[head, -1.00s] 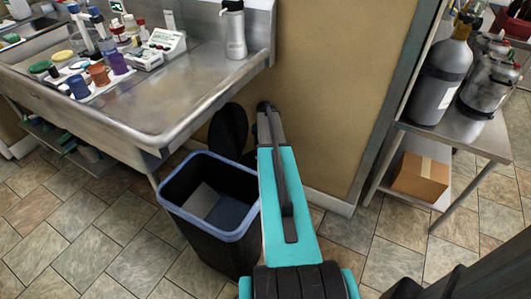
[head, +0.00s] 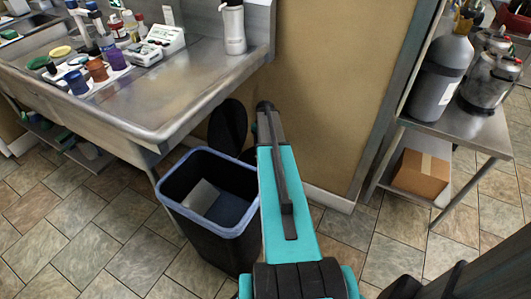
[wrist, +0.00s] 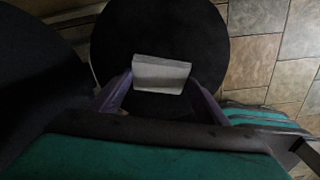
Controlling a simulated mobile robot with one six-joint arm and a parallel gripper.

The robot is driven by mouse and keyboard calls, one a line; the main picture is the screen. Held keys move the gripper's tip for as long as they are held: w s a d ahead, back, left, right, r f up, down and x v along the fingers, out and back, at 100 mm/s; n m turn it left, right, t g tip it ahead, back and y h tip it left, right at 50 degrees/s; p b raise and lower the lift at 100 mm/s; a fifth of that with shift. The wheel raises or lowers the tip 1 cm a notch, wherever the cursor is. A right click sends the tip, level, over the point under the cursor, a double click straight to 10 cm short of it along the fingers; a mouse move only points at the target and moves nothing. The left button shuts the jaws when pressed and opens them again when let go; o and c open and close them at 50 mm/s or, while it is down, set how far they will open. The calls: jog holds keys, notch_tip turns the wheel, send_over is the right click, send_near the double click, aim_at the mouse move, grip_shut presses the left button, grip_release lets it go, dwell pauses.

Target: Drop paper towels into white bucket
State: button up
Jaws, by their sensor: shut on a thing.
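My gripper (wrist: 161,88) shows in the wrist view, its two purple fingers shut on the sides of a pale, folded-looking block, apparently the paper towels (wrist: 162,72). A large dark round thing (wrist: 120,35) lies behind the block in that view; I cannot tell whether they touch. In the head view my teal arm reaches away toward the wall, and it hides the gripper and the towels. No white bucket can be made out in either view.
A black bin (head: 205,232) with a blue-grey rim stands left of my arm, with a pale flat piece (head: 201,196) inside. A steel counter (head: 150,110) is at the left. A steel shelf (head: 470,132) with a grey cylinder (head: 440,78) and a cardboard box (head: 420,174) is at the right.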

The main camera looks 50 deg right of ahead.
dwell(0.4)
jog(key=o, duration=1.3)
jog(key=shift+c, duration=0.2)
jog(key=shift+r, duration=0.1)
jog(key=shift+r+p, duration=1.75)
jog(key=shift+r, duration=1.15)
